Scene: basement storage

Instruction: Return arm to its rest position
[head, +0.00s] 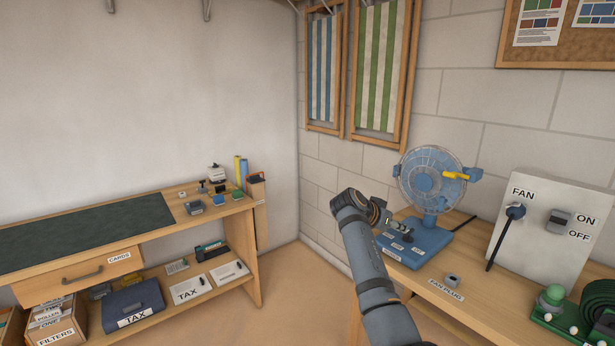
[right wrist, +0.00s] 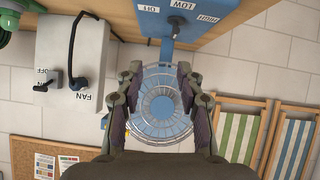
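My right arm rises from the bottom of the head view, and its wrist end stands left of the blue desk fan (head: 432,180). The fingers are hard to make out there. In the right wrist view my right gripper (right wrist: 157,75) is open, with nothing held between its fingers. The fan's round cage (right wrist: 160,108) shows behind and between them, and its blue base (right wrist: 180,20) with speed labels is above. I cannot tell how far the fingers are from the fan. My left arm and gripper are not in view.
The fan stands on a wooden table (head: 435,292) beside a white FAN switch box (head: 545,240) with a black plug and cable. A green device (head: 580,318) sits at the right. Folded striped chairs (head: 380,70) hang on the wall. A wooden desk (head: 85,232) stands at left.

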